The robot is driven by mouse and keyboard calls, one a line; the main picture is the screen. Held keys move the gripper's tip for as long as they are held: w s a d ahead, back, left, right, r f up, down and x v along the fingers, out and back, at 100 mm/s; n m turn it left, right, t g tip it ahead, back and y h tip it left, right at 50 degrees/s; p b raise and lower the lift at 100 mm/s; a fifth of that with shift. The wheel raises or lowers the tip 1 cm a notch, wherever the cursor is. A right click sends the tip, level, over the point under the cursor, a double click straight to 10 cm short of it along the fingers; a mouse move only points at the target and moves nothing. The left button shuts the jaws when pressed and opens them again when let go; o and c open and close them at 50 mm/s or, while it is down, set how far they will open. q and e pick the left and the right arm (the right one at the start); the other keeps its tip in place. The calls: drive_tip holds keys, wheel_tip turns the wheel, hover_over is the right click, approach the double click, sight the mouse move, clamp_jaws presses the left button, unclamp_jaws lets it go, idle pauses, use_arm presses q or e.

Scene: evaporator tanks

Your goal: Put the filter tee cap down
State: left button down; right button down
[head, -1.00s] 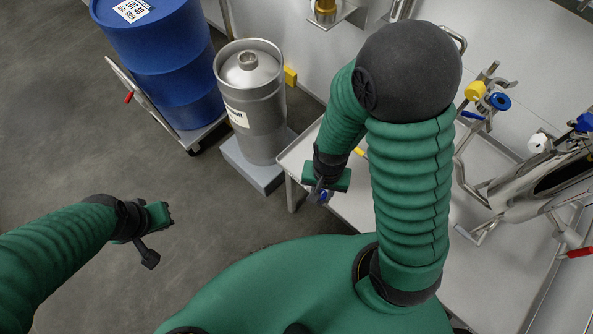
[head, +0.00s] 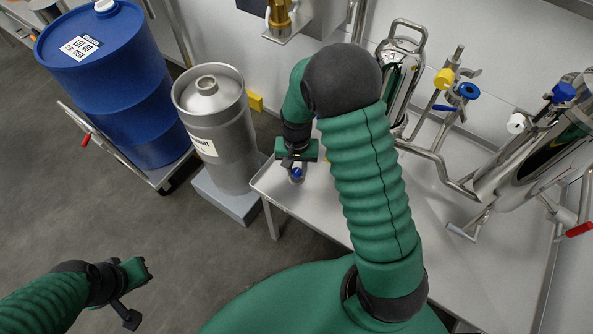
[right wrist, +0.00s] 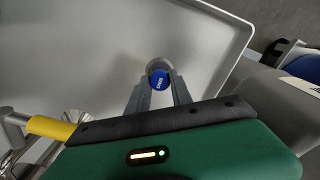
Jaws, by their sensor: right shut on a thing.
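The filter tee cap (head: 296,173) is a small metal piece with a blue top, at the left end of the steel table (head: 275,192). My right gripper (head: 295,166) is shut on it. In the right wrist view the cap (right wrist: 159,79) sits between the two fingertips (right wrist: 158,92), over the grey table top (right wrist: 95,60) near its rim. I cannot tell whether the cap touches the table. My left gripper (head: 130,312) is low at the left, over the floor and away from the table; its fingers are too unclear to judge.
A steel keg (head: 222,135) on a grey block (head: 228,203) stands just left of the table. A blue drum (head: 115,85) is further left. Steel vessels and pipework with a yellow knob (head: 444,79) stand on the table's right. The table's front left is clear.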

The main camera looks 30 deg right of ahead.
drive_tip(key=shift+f, duration=0.1)
drive_tip(key=c, duration=1.1)
unclamp_jaws()
drive_tip(key=shift+c, duration=0.2)
